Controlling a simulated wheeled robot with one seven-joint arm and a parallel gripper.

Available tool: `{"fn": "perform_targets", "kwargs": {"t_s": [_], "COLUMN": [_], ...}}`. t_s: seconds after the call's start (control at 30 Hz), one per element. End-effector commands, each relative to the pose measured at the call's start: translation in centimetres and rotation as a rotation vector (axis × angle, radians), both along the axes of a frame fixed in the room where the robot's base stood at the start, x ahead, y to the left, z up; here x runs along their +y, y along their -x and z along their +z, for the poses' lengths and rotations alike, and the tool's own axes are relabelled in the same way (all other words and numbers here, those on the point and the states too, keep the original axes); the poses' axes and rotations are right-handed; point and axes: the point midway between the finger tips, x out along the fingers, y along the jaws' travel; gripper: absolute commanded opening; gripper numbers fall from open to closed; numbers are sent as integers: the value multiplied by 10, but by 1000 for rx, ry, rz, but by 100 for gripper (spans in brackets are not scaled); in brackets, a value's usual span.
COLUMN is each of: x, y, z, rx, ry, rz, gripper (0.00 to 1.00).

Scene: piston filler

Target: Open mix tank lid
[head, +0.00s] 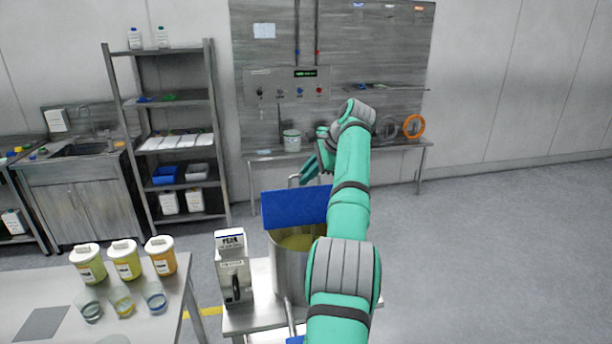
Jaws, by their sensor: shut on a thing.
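The mix tank (287,262) is a steel pot on a low metal stand, partly behind my arm. Its blue lid (292,208) stands tilted up at the tank's far side, and yellowish contents (297,242) show inside. A thin metal handle (294,182) rises at the lid's top edge. My gripper (308,171) is at this handle, above the lid, and is shut on it. The exact finger contact is small and hard to see. My arm hides the right part of the tank and the lid's right end.
A white boxed unit (232,266) stands close left of the tank. A table at lower left holds several lidded jars (124,259) and glass beakers (122,302). A wall bench (390,145) and shelf rack (172,140) stand behind. The floor at right is clear.

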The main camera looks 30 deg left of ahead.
Motion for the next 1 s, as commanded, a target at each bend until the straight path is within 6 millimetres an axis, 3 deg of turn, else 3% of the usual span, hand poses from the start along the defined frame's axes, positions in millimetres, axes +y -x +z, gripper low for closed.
{"fn": "perform_targets", "kwargs": {"t_s": [0.03,0.53,0.63,1.0], "x": [6,1,2,-2], "y": [7,5,4,1], "z": [-9,-10,-10,-5], "rx": [23,30,29,17], "ry": [9,16,16,12], "rz": [12,6,5,-1], "gripper": [0,0,28,28]}}
